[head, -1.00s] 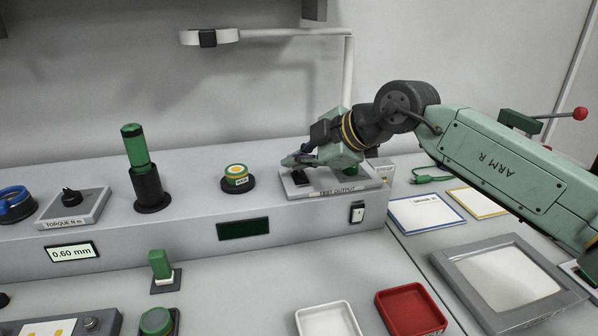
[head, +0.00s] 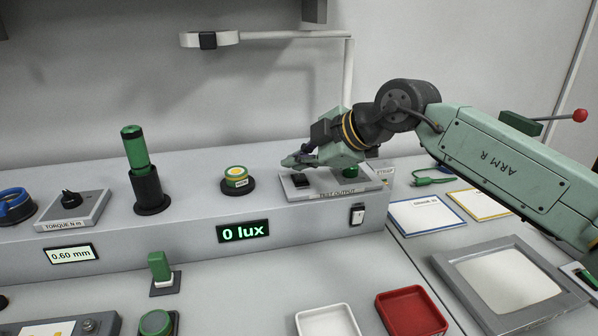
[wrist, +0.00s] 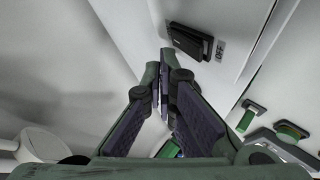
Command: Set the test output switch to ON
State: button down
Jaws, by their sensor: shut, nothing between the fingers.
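The test output panel (head: 328,191) is a grey plate on top of the raised console. Its black rocker switch (head: 301,181) is at the panel's left end, just below and right of my gripper (head: 289,161) in the head view. In the wrist view the black rocker (wrist: 187,41) looks tilted, with an "OFF" label (wrist: 220,51) beside one end. The other end's label is not readable. My gripper (wrist: 162,62) is shut and empty, with its fingertips close to the switch and seemingly apart from it. The display (head: 243,231) on the console front reads "0 lux" in green.
A yellow-green round cap (head: 236,176) and a green cylinder in a black holder (head: 148,185) stand to the left. A small rocker switch (head: 357,214) is on the console front.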

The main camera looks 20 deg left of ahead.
aim_at(299, 179)
jog(key=shift+r, duration=0.3)
jog(key=shift+s+d+r+p, duration=0.2)
jog(key=shift+r+p, duration=0.55)
jog(key=shift+r, duration=0.55)
jog(key=shift+s+d+r+p, duration=0.15)
jog(key=shift+r+p, duration=0.55)
jog(key=shift+r, duration=0.55)
jog(key=shift+a, duration=0.1)
